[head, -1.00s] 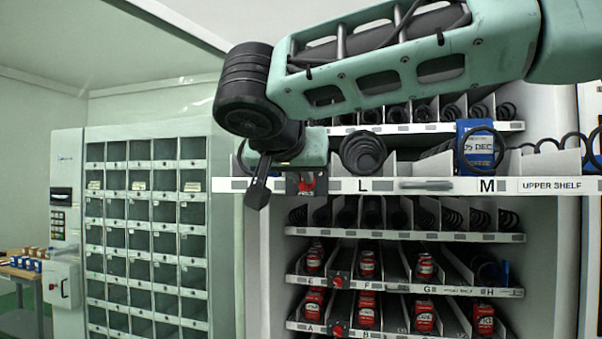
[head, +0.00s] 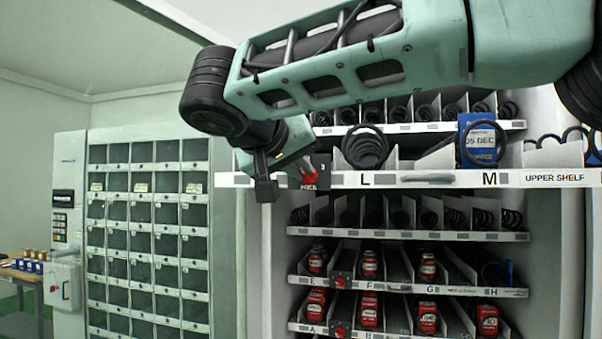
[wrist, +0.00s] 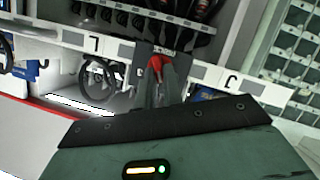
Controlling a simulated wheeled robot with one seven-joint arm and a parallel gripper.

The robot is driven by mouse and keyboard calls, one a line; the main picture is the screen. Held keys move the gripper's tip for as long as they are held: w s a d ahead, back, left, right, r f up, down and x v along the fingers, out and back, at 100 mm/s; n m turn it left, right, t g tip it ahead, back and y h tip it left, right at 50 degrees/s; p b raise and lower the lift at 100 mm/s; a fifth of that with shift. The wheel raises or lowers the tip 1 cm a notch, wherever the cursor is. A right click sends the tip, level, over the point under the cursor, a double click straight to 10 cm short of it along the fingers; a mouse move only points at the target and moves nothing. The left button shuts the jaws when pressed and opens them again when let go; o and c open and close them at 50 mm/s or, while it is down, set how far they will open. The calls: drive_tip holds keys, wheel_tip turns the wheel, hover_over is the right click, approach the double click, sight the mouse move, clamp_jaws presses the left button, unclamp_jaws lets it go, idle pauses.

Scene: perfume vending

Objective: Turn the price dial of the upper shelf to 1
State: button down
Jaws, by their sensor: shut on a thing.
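The upper shelf (head: 447,178) is a white ledge with letters L and M and an "UPPER SHELF" label. Its price dial (head: 311,177) is a red knob on a dark plate at the shelf front, left of L. My gripper (head: 302,171) reaches the dial from the left and is shut on it. In the wrist view, my fingers (wrist: 158,88) are around the red dial knob (wrist: 156,68), beside the upside-down L. The fingers partly cover the dial, and I cannot read its setting.
A blue box (head: 481,142) stands on the upper shelf at M, with black coils beside it. Lower shelves hold red packages (head: 369,310) and have red dials of their own (head: 341,280). A locker cabinet (head: 147,240) stands to the left. Open space lies left of the shelf.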

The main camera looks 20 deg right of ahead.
drive_tip(key=n+h, duration=0.1)
drive_tip(key=n, duration=0.1)
drive_tip(key=f+n+h+b, duration=0.1)
drive_tip(key=n, duration=0.1)
drive_tip(key=shift+w+a+n+g+h, duration=0.15)
drive_tip(key=shift+a+n+g+h, duration=0.05)
drive_tip(key=shift+n+g+h, duration=0.2)
idle(0.5)
drive_tip(key=c, duration=1.5)
unclamp_jaws()
drive_tip(key=shift+r, duration=0.1)
drive_tip(key=b+v, duration=0.2)
drive_tip(key=v, duration=1.5)
drive_tip(key=shift+a, duration=0.2)
